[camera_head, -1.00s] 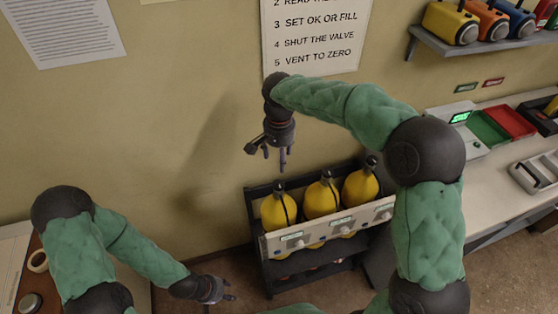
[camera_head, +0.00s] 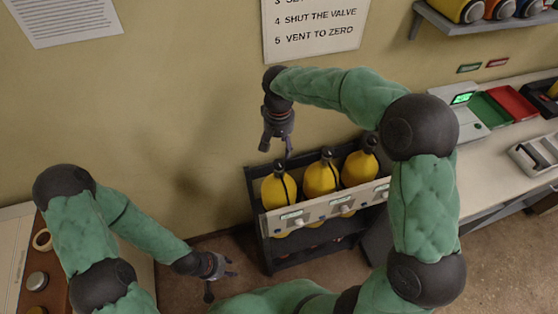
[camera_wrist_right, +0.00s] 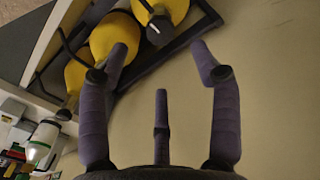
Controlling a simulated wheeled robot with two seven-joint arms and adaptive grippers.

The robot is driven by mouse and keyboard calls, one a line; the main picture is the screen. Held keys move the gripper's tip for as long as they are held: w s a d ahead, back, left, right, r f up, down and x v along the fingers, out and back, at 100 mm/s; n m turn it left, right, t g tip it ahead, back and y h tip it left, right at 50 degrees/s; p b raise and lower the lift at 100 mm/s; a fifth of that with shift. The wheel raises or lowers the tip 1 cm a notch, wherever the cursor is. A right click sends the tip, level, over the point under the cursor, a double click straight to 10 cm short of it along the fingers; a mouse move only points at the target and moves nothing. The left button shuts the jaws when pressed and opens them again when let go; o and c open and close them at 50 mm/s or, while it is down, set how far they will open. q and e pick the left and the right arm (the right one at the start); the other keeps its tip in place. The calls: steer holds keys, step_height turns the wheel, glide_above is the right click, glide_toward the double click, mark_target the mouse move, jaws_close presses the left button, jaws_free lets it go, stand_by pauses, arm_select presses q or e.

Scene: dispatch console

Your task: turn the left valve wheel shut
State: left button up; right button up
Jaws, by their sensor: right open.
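Three yellow cylinders with black valve tops stand in a dark rack. The left cylinder (camera_head: 278,190) has its black valve top (camera_head: 279,166) just below my right gripper (camera_head: 277,149). The valve wheel's own shape is too small to make out. My right gripper is open and empty, pointing down and apart from the valve. In the right wrist view its spread fingers (camera_wrist_right: 161,52) have nothing between them; the nearest cylinder's black valve top (camera_wrist_right: 160,28) lies beyond them. My left gripper (camera_head: 221,277) is low at the left of the rack, its fingers spread and empty.
The rack (camera_head: 254,197) has a pale front panel (camera_head: 317,209) with small displays. The wall (camera_head: 180,90) is close behind. A bench (camera_head: 480,160) with trays and a device stands right. A wooden surface (camera_head: 60,262) lies left. Floor is clear before the rack.

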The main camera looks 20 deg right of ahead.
mark_target(279, 163)
step_height(279, 163, down, 9)
steer(key=shift+r+b, duration=0.2)
steer(key=shift+b, duration=0.6)
steer(key=c, duration=1.1)
